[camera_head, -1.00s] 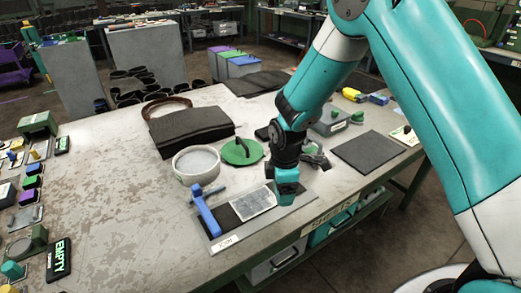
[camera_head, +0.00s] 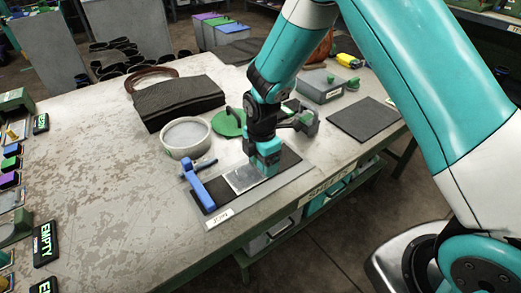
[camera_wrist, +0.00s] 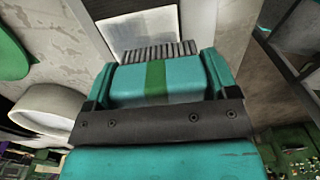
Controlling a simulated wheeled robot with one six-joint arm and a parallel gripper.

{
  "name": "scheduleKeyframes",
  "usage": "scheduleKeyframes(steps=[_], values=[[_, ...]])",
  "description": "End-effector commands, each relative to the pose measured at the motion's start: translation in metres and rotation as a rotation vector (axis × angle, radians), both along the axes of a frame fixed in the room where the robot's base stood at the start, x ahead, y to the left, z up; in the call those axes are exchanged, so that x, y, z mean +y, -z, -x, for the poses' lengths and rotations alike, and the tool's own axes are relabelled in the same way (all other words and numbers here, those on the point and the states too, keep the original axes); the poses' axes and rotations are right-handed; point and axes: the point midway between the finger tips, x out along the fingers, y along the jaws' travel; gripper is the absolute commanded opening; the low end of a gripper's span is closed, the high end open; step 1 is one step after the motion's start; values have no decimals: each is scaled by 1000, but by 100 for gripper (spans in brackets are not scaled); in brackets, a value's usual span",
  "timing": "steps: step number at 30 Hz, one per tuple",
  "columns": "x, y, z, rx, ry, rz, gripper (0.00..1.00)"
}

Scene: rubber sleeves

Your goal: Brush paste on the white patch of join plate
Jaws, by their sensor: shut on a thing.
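The join plate (camera_head: 219,217) lies at the table's front edge, labelled JOIN, with a dark mat area on it. Its pale grey patch (camera_head: 241,180) is partly hidden by my gripper; it also shows whitish-grey with a darker edge in the wrist view (camera_wrist: 140,22). My gripper (camera_head: 267,162) points down over the patch's right end. It is shut on what looks like the brush, seen as a green strip (camera_wrist: 156,78) between the teal fingers, with a grey ridged row (camera_wrist: 155,53) beyond. I cannot tell whether it touches the patch. A round white tub (camera_head: 187,155) stands behind the plate.
A blue clamp-like tool (camera_head: 198,188) stands on the plate's left part. A green lid (camera_head: 227,124), a grey holder (camera_head: 300,120) and a folded dark cloth (camera_head: 178,103) lie behind. A dark mat (camera_head: 364,119) lies right. The table's left middle is clear.

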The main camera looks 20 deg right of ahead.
Motion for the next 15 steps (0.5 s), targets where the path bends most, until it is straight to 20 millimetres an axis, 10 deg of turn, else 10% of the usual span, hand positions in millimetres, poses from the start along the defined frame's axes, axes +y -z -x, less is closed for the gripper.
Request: scheduleKeyframes(steps=[15], values=[[-17, 26, -2, -2, -10, -1, 57]])
